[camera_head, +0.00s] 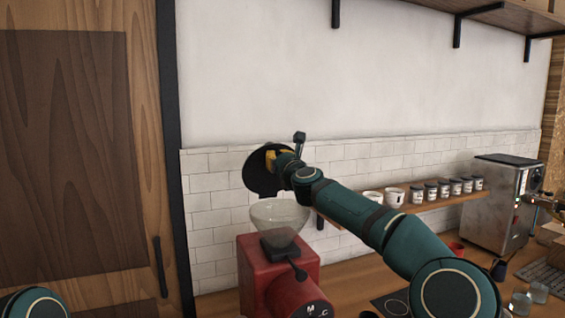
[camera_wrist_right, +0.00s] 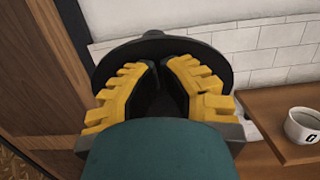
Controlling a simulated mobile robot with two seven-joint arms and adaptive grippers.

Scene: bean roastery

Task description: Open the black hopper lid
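The black hopper lid (camera_head: 259,184) is a round dark disc, tilted up nearly on edge above the clear hopper (camera_head: 281,213). The hopper mouth is uncovered, on top of the red grinder (camera_head: 252,262). My right gripper (camera_head: 271,157) reaches in from the right, its yellow fingers at the face of the lid. In the right wrist view the lid (camera_wrist_right: 117,58) fills the space behind the gripper (camera_wrist_right: 160,68). The fingertips are close together with a narrow dark gap; whether they pinch part of the lid is hidden. My left gripper is out of view.
A wall shelf (camera_head: 440,203) with white cups (camera_head: 394,196) and several jars (camera_head: 444,189) runs to the right. A steel coffee machine (camera_head: 497,205) stands on the right of the counter. A wooden door (camera_head: 75,150) with a black handle is at left.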

